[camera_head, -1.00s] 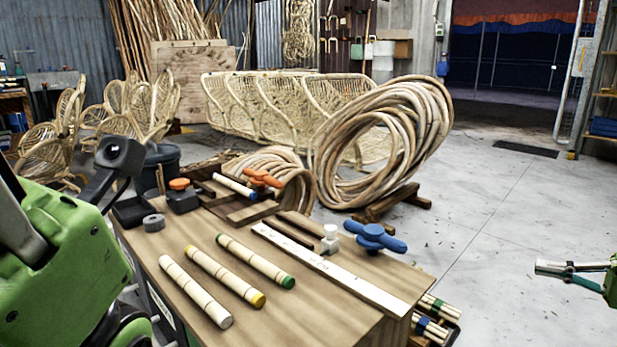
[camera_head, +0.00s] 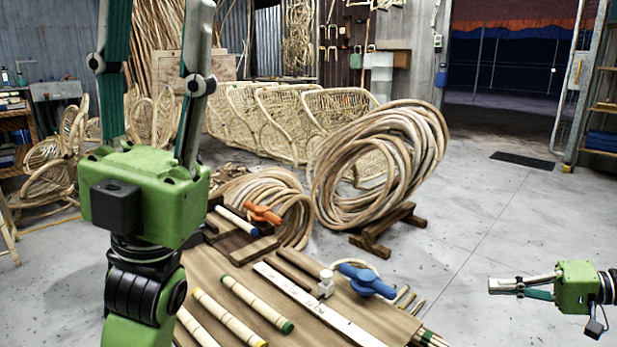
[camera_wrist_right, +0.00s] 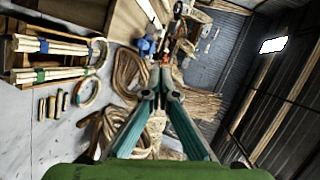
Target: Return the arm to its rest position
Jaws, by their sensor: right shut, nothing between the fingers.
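My right gripper (camera_head: 492,286) comes in from the right edge of the head view. Its fingers lie together and point left, empty, over bare floor and well clear of the workbench (camera_head: 345,333). In the right wrist view its fingertips (camera_wrist_right: 160,72) meet, with nothing between them. My left gripper (camera_head: 152,70) stands upright at the left of the head view, in front of the bench's left part. Its fingers point up, wide apart with nothing between them, and their ends are cut off by the top edge.
The bench holds banded rattan sticks (camera_head: 257,304), a white ruler strip (camera_head: 316,313), a blue clamp (camera_head: 366,280) and an orange clamp (camera_head: 263,215). A large rattan coil (camera_head: 380,155) leans behind it. Floor (camera_head: 500,215) on the right is clear.

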